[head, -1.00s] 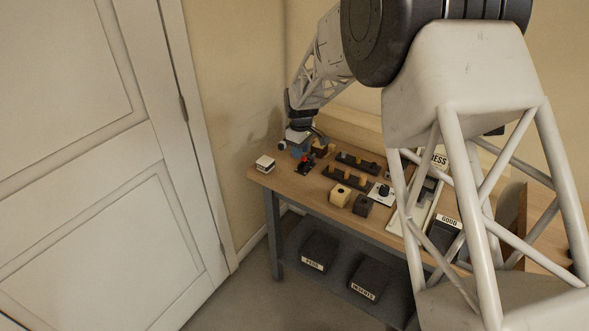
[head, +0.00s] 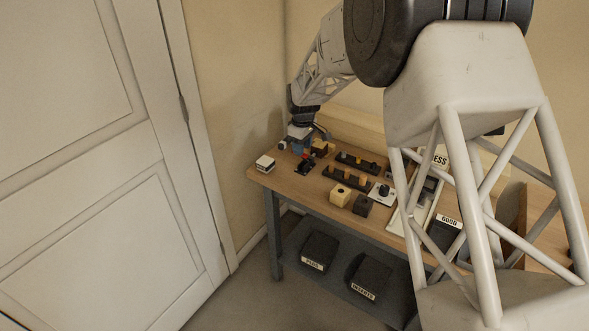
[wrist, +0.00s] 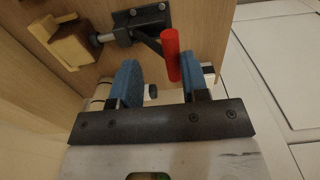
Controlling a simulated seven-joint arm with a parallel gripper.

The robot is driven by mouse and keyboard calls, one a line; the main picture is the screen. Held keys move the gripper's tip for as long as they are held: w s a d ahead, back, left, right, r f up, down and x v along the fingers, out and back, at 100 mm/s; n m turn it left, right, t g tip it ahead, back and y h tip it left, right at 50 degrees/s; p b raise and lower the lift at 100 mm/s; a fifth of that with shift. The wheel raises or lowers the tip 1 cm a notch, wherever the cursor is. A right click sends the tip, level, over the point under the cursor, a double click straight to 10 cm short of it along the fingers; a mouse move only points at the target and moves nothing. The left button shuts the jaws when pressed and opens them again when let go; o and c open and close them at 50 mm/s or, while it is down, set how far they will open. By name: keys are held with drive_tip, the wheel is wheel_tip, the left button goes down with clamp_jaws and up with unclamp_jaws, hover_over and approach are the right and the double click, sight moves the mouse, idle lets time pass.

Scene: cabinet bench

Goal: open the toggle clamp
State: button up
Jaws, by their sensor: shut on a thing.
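The toggle clamp (wrist: 145,22) shows in the wrist view as a black base on the wooden bench, with a red handle (wrist: 171,54). Its spindle tip (wrist: 97,40) reaches to a yellowish wooden block (wrist: 70,45); I cannot tell whether it presses on it. My gripper (wrist: 158,72) has blue fingers, with the red handle between them, close to the right finger.
A white block (head: 265,163) stands at the bench's left corner. Dark racks with pegs (head: 348,178), a tan block (head: 340,195), a dark block (head: 362,205) and a white dial plate (head: 382,192) stand to the right. Two labelled bins (head: 319,250) sit on the lower shelf.

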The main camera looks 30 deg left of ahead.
drive_tip(key=shift+o, duration=0.2)
drive_tip(key=shift+w, duration=0.15)
drive_tip(key=shift+o, duration=0.8)
drive_tip(key=shift+w+r, duration=0.15)
drive_tip(key=shift+w, duration=0.25)
drive_tip(key=shift+o, duration=0.3)
drive_tip(key=shift+w, duration=0.15)
drive_tip(key=shift+o, duration=0.9)
drive_tip(key=shift+w, duration=0.3)
drive_tip(key=shift+o, duration=0.6)
drive_tip(key=shift+w, duration=0.1)
